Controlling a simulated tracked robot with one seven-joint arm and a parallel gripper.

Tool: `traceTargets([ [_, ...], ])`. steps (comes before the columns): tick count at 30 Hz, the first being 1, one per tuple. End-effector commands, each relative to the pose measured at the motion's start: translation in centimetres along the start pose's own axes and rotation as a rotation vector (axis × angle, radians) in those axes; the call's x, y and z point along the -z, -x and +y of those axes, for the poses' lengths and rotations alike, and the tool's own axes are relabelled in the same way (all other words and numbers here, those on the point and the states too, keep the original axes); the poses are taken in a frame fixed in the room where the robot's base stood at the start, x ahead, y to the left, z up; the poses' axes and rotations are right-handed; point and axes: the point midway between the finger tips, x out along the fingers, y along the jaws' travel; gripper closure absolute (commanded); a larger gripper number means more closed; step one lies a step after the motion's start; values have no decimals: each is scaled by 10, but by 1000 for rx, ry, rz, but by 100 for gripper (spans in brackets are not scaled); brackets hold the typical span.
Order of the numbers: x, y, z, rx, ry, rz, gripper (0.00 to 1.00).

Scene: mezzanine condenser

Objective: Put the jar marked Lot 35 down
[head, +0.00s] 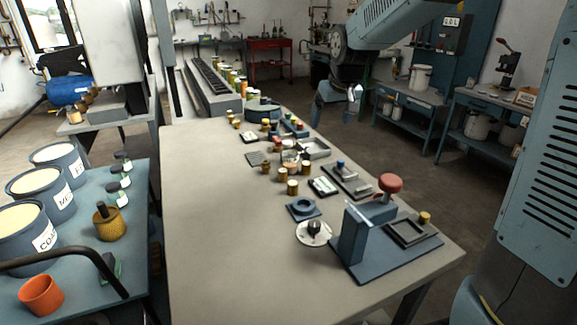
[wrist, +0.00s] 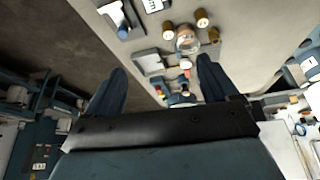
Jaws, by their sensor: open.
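My gripper (wrist: 162,78) is open in the wrist view, with its two dark fingers spread wide and nothing held between them. In the head view it hangs from the arm beyond the bench's right edge, small and partly hidden. Several small amber jars stand on the bench, such as one amber jar (head: 292,187) near the middle, also visible in the wrist view (wrist: 201,17). A round clear glass vessel (wrist: 187,39) stands among them. No lot number is readable, so I cannot tell which jar is Lot 35.
The long beige bench (head: 215,230) has bare room on its left and front. A press with a red knob (head: 390,183) stands at its front right. Trays and small fixtures line its right side. A blue cart (head: 140,215) with large labelled tubs stands at left.

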Motion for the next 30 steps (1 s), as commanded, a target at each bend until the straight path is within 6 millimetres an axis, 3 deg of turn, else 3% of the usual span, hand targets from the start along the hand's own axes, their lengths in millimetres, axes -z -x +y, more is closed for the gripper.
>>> traceTargets([
  [6,39,-62,-30,34,58,-17,13],
  [12,60,-103,-51,54,91,-23,13],
  [20,66,-125,-59,62,103,-24,13],
  [30,64,-181,-62,62,102,-26,13],
])
